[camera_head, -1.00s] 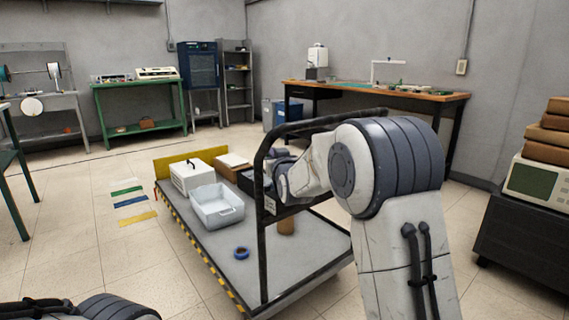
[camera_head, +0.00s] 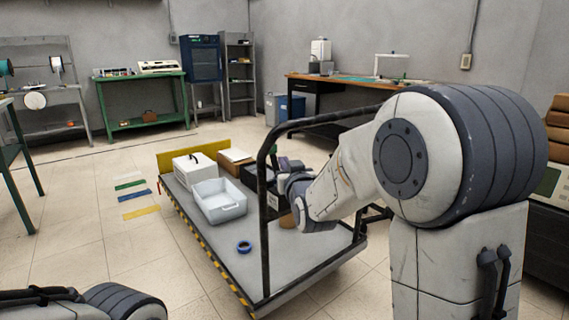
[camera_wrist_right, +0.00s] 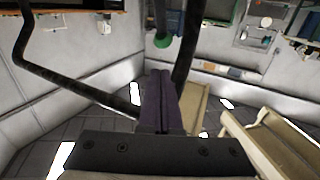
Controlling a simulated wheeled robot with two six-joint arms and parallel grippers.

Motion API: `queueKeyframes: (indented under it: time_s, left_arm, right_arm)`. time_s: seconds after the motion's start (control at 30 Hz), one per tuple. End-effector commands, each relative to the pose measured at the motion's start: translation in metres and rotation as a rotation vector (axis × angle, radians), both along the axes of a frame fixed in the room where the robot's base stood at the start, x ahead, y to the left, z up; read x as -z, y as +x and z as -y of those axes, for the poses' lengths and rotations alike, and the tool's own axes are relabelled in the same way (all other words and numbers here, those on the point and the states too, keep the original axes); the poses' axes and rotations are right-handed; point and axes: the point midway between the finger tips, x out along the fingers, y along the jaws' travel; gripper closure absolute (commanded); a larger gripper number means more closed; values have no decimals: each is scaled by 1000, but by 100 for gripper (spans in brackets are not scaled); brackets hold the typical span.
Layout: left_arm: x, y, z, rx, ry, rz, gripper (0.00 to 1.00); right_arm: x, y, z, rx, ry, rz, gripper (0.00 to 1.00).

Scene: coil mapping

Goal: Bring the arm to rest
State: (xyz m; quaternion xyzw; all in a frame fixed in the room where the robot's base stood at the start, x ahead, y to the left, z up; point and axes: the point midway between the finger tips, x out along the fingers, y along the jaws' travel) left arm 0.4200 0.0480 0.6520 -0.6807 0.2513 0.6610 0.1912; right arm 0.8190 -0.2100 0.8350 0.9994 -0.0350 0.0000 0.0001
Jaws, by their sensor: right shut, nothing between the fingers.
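My right arm fills the right side of the head view and reaches toward the cart's black handle frame (camera_head: 264,215). My right gripper is mostly hidden behind its own wrist there. In the right wrist view its two dark fingers (camera_wrist_right: 160,78) lie together, shut, with nothing between them. A dark bar of the handle frame (camera_wrist_right: 60,75) shows beside the fingers; I cannot tell whether they touch. Part of my left arm shows at the bottom left of the head view, but its gripper is outside the picture.
The flat grey cart (camera_head: 290,268) carries a white tray (camera_head: 219,203), a white box (camera_head: 193,171), a blue ring (camera_head: 244,247) and other items. A green bench (camera_head: 140,101) and a wooden-topped desk (camera_head: 350,82) stand behind. The floor left of the cart is mostly clear.

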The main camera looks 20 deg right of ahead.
Motion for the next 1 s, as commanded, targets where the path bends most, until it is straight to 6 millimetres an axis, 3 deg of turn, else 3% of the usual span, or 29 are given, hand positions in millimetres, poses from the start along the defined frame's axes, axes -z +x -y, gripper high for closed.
queueKeyframes:
  time_s: [0.2,0.27,0.37,0.5,0.67,0.8,1.0]
  left_arm:
    - [0,0,0,0,0,0,100]
    - [0,0,0,0,0,0,100]
    - [0,0,0,0,0,0,100]
    - [0,0,0,0,0,0,100]
    - [0,0,0,0,0,0,100]
    - [0,0,0,0,0,0,100]
    - [0,0,0,0,0,0,100]
  right_arm:
    - [3,-1,-6,-11,2,-17,100]
    - [10,-5,-18,-34,6,-58,100]
    - [33,-22,-55,-108,13,-195,100]
    - [82,-79,-123,-255,-2,-488,100]
    - [133,-177,-174,-412,-74,-838,100]
    - [161,-260,-187,-509,-163,-1091,100]
    - [179,-354,-177,-594,-298,-1364,100]
